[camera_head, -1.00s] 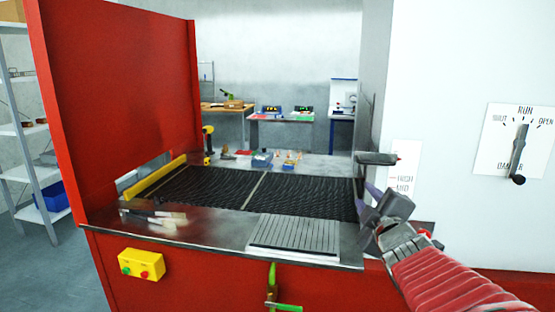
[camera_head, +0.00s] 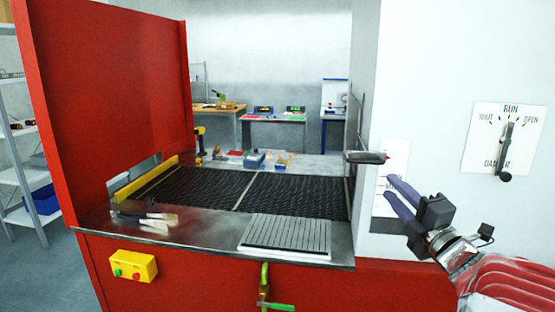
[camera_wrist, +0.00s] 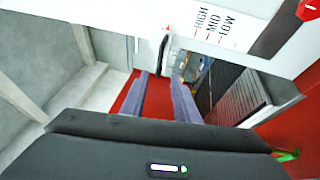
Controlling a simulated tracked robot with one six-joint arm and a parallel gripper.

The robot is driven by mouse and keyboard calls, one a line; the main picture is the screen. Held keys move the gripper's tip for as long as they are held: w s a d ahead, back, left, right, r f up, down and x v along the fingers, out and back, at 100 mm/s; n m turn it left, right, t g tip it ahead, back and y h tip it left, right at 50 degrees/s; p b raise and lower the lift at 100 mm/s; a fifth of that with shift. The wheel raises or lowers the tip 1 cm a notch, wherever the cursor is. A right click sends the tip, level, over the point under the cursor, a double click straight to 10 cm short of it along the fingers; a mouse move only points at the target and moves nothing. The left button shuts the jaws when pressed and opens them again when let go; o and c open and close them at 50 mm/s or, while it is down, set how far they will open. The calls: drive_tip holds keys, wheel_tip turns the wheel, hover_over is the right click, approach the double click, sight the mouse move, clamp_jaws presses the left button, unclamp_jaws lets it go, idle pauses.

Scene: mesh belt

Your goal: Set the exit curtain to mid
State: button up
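The exit curtain handle (camera_head: 366,157), a dark grey bar with a red tip, juts out level near the upper part of the white scale card (camera_head: 392,150) on the wall's left end. The card, reading HIGH, MID and LOW in the wrist view (camera_wrist: 214,24), is partly covered by my fingers in the head view. My gripper (camera_head: 390,188) is below and right of the handle, apart from it. In the wrist view my two purple fingers (camera_wrist: 160,92) stand apart with nothing between them.
A black lever (camera_head: 507,150) on a dial plate is at right. The dark mesh belt (camera_head: 200,190) runs behind the steel ledge with a ribbed plate (camera_head: 286,235). A yellow button box (camera_head: 133,265) and a green-handled valve (camera_head: 265,285) are on the red front.

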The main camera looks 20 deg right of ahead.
sight(366, 163)
drive_tip(key=x, duration=1.3)
drive_tip(key=shift+w+d+r, duration=0.1)
drive_tip(key=shift+w+r, duration=0.05)
drive_tip(key=shift+w, duration=0.2)
drive_tip(key=shift+c, duration=0.3)
clamp_jaws()
